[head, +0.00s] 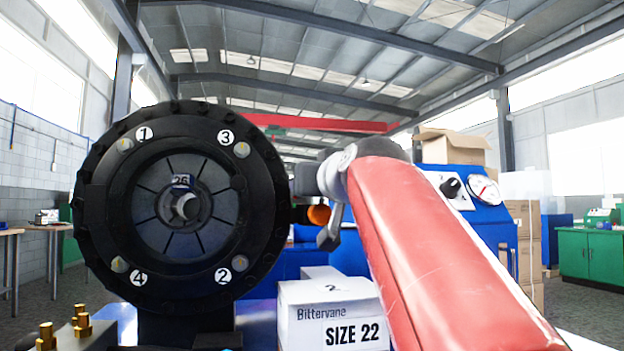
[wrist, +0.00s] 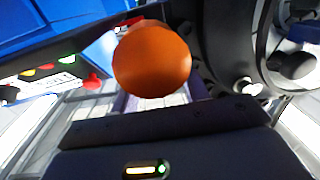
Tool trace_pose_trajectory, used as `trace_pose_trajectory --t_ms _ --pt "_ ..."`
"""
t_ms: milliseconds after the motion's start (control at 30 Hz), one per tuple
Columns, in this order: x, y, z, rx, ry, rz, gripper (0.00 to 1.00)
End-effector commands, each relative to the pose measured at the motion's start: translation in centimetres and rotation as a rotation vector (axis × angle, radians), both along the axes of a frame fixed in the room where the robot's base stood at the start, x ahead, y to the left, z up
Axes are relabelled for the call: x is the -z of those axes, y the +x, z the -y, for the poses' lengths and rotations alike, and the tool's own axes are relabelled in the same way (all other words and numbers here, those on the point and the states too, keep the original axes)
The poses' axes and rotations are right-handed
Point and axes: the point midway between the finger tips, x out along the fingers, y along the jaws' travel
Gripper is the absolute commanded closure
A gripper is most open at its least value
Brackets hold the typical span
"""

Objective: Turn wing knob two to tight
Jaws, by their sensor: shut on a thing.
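The round black crimper head (head: 91,213) fills the left of the head view. Its face carries number discs 1, 3, 4 and 2, each by a small metal fastener. Disc 2 (head: 223,275) is at the lower right. No wing shape can be made out clearly. An orange ball-like knob (head: 318,214) shows just right of the head, by my arm. In the wrist view the orange knob (wrist: 152,62) is large and close. My gripper (wrist: 160,115) is shut on it, beside the black head (wrist: 215,60). The fingertips are hidden.
A white carton marked SIZE 22 (head: 333,318) stands below my arm. A blue cabinet (head: 482,215) with a gauge is behind it at the right. Brass fittings (head: 82,320) stand at the lower left.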

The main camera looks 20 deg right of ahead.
Motion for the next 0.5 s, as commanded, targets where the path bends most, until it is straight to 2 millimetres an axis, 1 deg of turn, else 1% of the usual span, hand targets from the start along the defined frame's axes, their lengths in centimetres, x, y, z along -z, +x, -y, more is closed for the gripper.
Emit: trace_pose_trajectory --t_ms 33,233,500 --pt "-0.34 -0.05 -0.15 0.02 -0.002 0.0 0.77" --pt "-0.22 -0.02 -0.25 0.085 -0.001 -0.001 0.77" --pt "-0.02 0.04 -0.28 0.115 0.0 -0.001 0.77"
